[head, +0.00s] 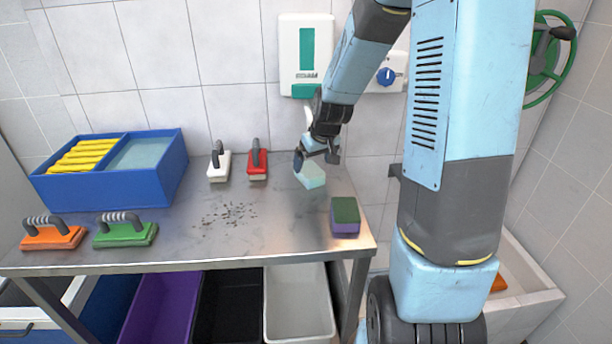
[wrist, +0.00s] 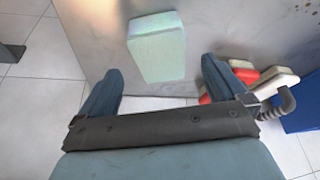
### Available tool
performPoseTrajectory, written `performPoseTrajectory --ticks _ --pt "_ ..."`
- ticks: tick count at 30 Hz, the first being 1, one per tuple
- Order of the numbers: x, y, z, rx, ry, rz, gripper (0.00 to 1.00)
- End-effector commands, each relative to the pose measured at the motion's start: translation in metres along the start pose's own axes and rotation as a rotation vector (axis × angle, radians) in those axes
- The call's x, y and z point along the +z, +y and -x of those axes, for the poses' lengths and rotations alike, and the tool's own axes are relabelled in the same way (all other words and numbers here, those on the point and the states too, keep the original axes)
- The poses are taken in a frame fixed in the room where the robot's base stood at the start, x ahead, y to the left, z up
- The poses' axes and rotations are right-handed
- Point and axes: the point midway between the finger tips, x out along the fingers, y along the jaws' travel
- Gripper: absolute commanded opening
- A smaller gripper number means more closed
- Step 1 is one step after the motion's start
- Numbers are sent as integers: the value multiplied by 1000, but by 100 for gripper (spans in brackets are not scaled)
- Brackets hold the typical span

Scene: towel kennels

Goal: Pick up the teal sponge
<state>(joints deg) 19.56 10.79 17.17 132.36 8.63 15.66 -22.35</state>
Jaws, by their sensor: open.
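The teal sponge (head: 311,175) is a pale block on the metal table, toward its back right. My gripper (head: 315,160) is just above and behind it in the head view and covers part of its upper edge. In the wrist view the sponge (wrist: 157,47) lies beyond the two fingertips, roughly in line with the gap between them. My gripper (wrist: 160,75) is open, with nothing held between its fingers. I cannot tell from these frames whether a finger touches the sponge.
A green and purple sponge (head: 345,216) sits at the table's right front corner. Red (head: 257,160) and white (head: 219,162) handled brushes stand to the left, by a blue box (head: 110,180). Orange (head: 52,236) and green (head: 126,233) ones lie at front left. Dark debris (head: 228,214) lies mid-table.

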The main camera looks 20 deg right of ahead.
Motion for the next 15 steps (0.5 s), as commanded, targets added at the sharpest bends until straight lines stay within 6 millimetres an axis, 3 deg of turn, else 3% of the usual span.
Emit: performPoseTrajectory --ticks 7,15 --pt "0 0 -12 -1 -1 0 99" --pt "-1 -1 -44 -2 -2 1 99"
